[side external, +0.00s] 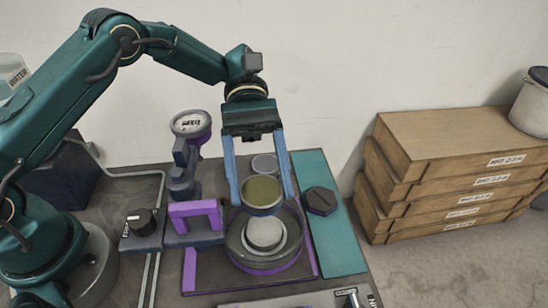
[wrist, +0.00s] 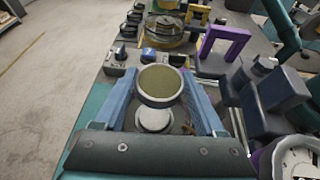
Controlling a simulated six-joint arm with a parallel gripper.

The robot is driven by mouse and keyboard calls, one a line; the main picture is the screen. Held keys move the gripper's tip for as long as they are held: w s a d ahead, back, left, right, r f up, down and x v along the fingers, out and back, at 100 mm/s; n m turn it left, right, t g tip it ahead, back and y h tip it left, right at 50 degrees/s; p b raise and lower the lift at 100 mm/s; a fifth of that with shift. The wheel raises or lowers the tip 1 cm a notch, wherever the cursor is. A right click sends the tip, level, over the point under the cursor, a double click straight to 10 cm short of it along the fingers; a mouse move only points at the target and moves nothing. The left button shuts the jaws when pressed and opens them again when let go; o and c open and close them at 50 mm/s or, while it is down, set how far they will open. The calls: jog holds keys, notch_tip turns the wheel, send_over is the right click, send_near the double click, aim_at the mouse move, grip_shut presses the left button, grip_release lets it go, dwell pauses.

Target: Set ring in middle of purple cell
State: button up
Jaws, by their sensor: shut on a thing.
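My gripper (side external: 263,198) is shut on a round, grey-rimmed piece with an olive face, which I take to be the ring (side external: 262,191). A blue finger presses on each side of it. The ring also shows between the fingers in the wrist view (wrist: 159,102). I cannot tell whether it is open through its middle. It is held above a round dark base with a pale dome (side external: 264,233), apart from it as far as I can see. The base stands inside a purple-outlined square, seemingly the purple cell (side external: 188,270). Part of the outline is hidden.
A purple arch (side external: 195,210) and a black knob box (side external: 141,222) stand left of the base. A dial gauge (side external: 190,124) rises behind. A dark hexagonal knob (side external: 320,201) sits on the teal strip (side external: 336,245) at right. Wooden boxes (side external: 440,170) are stacked further right.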

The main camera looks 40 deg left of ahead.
aim_at(262, 225)
jog(key=shift+f, duration=3.9)
jog(key=shift+f, duration=0.45)
jog(key=o, duration=1.5)
jog(key=shift+o, duration=0.2)
jog(key=shift+v, duration=2.75)
jog(key=shift+r, duration=0.1)
jog(key=shift+d+r, duration=0.1)
jog(key=shift+r, duration=0.05)
